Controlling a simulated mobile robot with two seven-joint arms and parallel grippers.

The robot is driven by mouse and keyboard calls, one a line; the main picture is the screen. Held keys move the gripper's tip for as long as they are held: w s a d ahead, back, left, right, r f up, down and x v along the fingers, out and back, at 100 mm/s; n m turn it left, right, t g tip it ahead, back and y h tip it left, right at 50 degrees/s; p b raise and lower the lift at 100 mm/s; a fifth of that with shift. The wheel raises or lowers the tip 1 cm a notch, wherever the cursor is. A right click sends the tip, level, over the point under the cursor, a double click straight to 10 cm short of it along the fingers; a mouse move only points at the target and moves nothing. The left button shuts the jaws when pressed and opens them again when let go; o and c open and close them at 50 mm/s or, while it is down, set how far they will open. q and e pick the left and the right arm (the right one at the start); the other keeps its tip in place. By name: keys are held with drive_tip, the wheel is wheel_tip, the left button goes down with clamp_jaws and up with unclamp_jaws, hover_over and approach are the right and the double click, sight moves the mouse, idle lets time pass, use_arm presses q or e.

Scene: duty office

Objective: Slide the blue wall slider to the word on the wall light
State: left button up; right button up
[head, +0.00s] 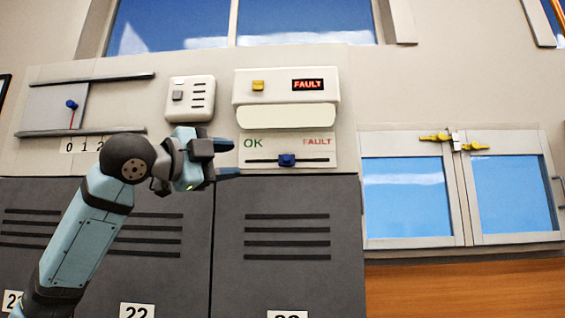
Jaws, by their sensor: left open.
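The blue slider (286,160) sits on a dark horizontal track on a white wall panel (258,151). It is a little right of the track's middle. Above the track the green word OK (253,143) is at the left and the red word FAULT (317,141) at the right. The wall light (308,85) above shows FAULT in lit red letters on a dark display. My left gripper (231,158) is open and empty, left of the slider and apart from it, its fingers pointing right near the panel's left edge. My right gripper is not in view.
A blue knob (71,104) on a sliding plate with digits below is at the left. A small white box (191,99) and a yellow button (258,86) are nearby. Grey lockers (286,220) stand below. A glass-doored cabinet (408,200) with yellow latches is at the right.

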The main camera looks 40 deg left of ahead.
sight(283, 158)
use_arm(q)
drive_tip(key=p+x, duration=0.1)
drive_tip(key=x, duration=0.3)
drive_tip(key=p+x, duration=0.1)
drive_tip(key=x, duration=0.3)
drive_tip(key=p+x, duration=0.1)
drive_tip(key=x, duration=0.3)
drive_tip(key=shift+r+p, duration=0.35)
drive_tip(key=shift+w+d, duration=0.15)
drive_tip(key=shift+w, duration=0.6)
drive_tip(key=shift+d, duration=0.1)
clamp_jaws()
